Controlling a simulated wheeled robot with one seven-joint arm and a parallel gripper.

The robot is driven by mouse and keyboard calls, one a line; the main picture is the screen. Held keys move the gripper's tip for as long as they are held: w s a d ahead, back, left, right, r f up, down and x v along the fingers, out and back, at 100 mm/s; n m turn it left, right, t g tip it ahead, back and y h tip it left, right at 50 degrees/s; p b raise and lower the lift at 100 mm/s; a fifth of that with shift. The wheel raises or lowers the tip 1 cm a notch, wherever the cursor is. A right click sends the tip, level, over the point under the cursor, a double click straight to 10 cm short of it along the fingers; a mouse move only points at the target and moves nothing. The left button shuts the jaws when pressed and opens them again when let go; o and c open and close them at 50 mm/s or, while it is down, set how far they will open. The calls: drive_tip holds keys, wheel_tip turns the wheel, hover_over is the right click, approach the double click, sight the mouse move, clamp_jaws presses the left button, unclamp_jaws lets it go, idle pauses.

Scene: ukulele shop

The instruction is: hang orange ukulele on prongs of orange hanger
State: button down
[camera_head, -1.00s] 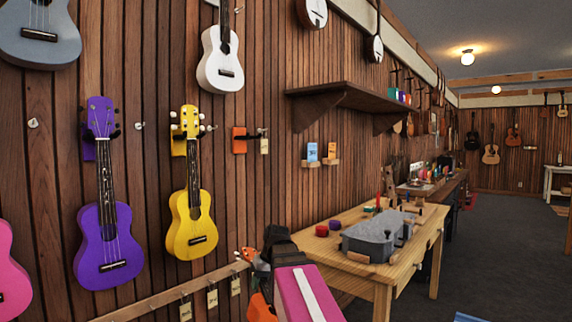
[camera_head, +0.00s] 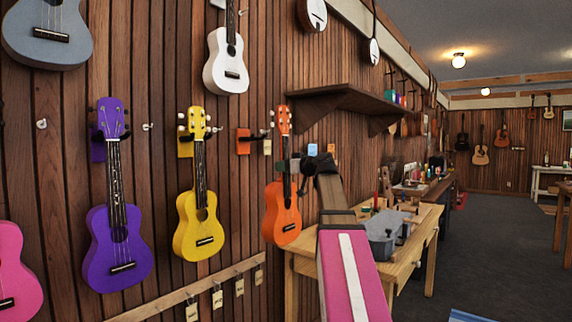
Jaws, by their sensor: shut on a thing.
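The orange ukulele (camera_head: 283,211) is upright in front of the wall, to the right of the yellow ukulele. My gripper (camera_head: 290,164) is shut on its neck from the right side, with the body hanging below. The orange hanger (camera_head: 243,141) is on the wall to the left of the ukulele's headstock, at about the same height. The ukulele looks nearer to me than the hanger; the exact gap cannot be told.
The yellow ukulele (camera_head: 199,214) and purple ukulele (camera_head: 118,222) hang to the left. A shelf (camera_head: 350,98) juts from the wall above right. A rail with tags (camera_head: 180,293) runs below.

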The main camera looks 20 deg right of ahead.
drive_tip(key=shift+w+d+r, duration=0.1)
drive_tip(key=shift+d+r, duration=0.15)
drive_tip(key=shift+r, duration=0.5)
drive_tip(key=shift+w+a, duration=0.1)
drive_tip(key=x, duration=1)
drive_tip(key=shift+w, duration=0.15)
drive_tip(key=shift+w+a, duration=0.3)
drive_tip(key=shift+w, duration=0.05)
idle(0.7)
drive_tip(key=x, duration=0.5)
drive_tip(key=shift+w+r, duration=0.1)
drive_tip(key=shift+r, duration=0.05)
idle(0.8)
idle(0.4)
